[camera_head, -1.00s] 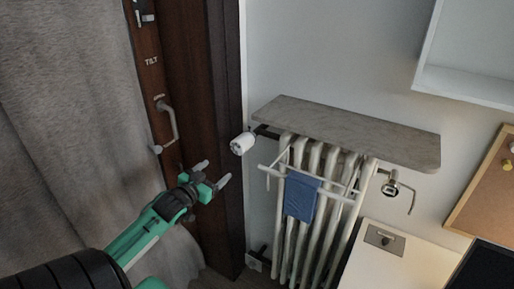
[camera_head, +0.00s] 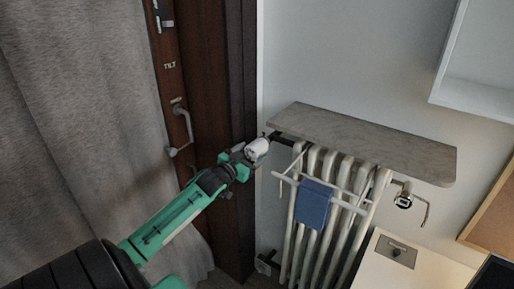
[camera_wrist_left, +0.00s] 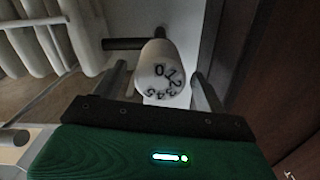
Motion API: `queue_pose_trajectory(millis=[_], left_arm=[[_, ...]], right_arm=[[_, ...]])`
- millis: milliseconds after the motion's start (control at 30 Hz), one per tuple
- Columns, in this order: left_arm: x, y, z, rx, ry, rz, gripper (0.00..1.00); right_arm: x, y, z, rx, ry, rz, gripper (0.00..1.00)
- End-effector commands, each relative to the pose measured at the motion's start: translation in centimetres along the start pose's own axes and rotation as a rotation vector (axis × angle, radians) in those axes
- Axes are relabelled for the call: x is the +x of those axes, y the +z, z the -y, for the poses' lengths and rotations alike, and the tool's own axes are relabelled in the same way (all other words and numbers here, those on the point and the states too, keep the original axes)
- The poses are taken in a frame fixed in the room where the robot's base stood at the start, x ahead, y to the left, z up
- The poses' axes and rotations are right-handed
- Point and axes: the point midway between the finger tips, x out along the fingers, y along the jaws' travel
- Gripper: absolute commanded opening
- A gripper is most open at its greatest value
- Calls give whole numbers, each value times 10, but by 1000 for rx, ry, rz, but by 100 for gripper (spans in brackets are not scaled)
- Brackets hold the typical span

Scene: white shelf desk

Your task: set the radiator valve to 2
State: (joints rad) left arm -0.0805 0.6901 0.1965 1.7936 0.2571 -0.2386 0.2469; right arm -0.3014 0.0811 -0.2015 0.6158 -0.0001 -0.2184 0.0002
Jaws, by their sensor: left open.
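The white radiator valve knob (camera_head: 257,148) sits at the upper left end of the radiator (camera_head: 318,190). In the left wrist view the knob (camera_wrist_left: 161,72) shows its end face with the numbers 0 to 5 around it. My left gripper (camera_head: 246,153) is at the knob in the head view, partly overlapping it. In the wrist view the open fingers of my left gripper (camera_wrist_left: 160,85) stand on either side of the knob, with gaps showing. I cannot make out a pointer mark. My right gripper is not in view.
A grey stone shelf (camera_head: 365,140) covers the radiator's top. A blue cloth (camera_head: 313,204) hangs on a white rack at its front. A dark wooden frame (camera_head: 215,80) with a handle (camera_head: 183,125) stands left of the knob, beside a grey curtain (camera_head: 75,110).

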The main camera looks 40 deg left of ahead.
Motion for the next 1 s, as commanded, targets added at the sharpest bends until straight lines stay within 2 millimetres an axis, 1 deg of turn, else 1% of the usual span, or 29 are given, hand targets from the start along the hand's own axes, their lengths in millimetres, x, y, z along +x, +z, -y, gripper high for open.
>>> queue_pose_trajectory(millis=[33, 100, 300, 467, 733, 933, 967, 1000], left_arm=[[8, -2, 1, 0, -1, -2, 73], [16, -2, 0, 0, -1, -1, 73], [34, -1, 0, -1, -1, 0, 73], [39, 0, 0, 0, 0, 0, 73], [40, 0, 0, 0, 0, 1, 73], [40, 0, 0, 0, 0, 1, 34], [40, 0, 0, 0, 0, 1, 29], [40, 0, 0, 0, 0, 1, 29]], right_arm=[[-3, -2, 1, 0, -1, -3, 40], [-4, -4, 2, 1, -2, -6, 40], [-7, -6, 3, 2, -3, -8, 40], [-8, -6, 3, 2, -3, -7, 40], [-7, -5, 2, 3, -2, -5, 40], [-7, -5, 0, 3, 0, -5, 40], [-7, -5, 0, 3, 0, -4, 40], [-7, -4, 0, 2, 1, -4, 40]])
